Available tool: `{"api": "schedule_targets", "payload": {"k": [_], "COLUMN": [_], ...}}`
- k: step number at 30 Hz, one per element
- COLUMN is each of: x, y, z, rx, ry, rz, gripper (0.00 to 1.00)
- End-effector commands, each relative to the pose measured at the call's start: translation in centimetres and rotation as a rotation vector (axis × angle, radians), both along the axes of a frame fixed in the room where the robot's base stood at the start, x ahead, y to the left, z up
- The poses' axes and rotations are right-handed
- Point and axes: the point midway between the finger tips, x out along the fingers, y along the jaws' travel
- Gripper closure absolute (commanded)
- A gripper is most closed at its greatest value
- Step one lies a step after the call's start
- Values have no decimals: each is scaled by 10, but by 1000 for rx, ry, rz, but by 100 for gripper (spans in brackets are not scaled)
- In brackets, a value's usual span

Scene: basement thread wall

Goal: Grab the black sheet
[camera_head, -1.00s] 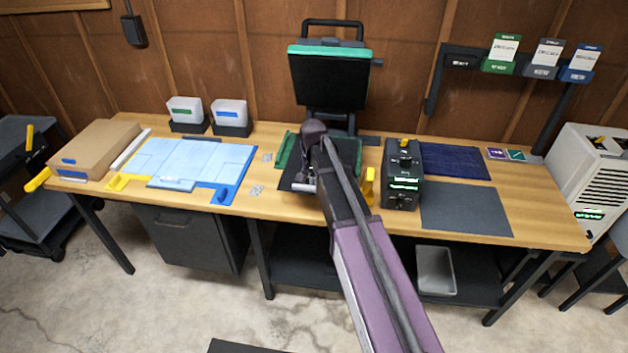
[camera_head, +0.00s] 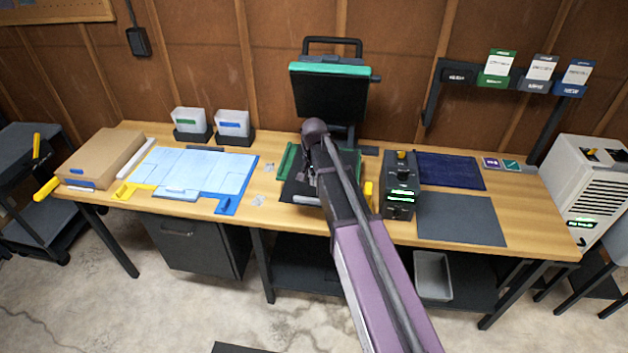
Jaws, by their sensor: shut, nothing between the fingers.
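A black sheet (camera_head: 296,192) lies at the open press in the middle of the bench, over its green-edged lower bed (camera_head: 287,160). My arm covers much of it. The press lid (camera_head: 330,92), black with a teal edge, stands raised behind. My gripper (camera_head: 308,198) is low over the sheet's front part, shut and small in view; its fingertips are hard to make out. I cannot tell whether it touches the sheet. A dark grey flat mat (camera_head: 460,219) and a navy cloth (camera_head: 450,171) lie to the right.
A black control box (camera_head: 400,185) with green displays stands just right of my arm, beside a yellow handle (camera_head: 368,193). A pale blue sheet (camera_head: 195,170) and a cardboard box (camera_head: 103,158) are on the left. A white heater-like unit (camera_head: 590,185) stands at the right end.

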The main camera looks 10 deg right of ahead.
Motion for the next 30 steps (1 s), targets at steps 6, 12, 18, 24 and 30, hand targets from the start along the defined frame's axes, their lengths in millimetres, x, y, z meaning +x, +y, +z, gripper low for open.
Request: {"api": "schedule_targets", "payload": {"k": [6, 12, 18, 24, 30], "x": [0, 0, 0, 0, 0], "y": [0, 0, 0, -1, -1], "z": [23, 36, 42, 42, 42], "rx": [0, 0, 0, 0, 0], "ry": [0, 0, 0, 0, 0], "rz": [0, -1, -1, -1, -1], "gripper": [100, 100, 100, 100, 97]}}
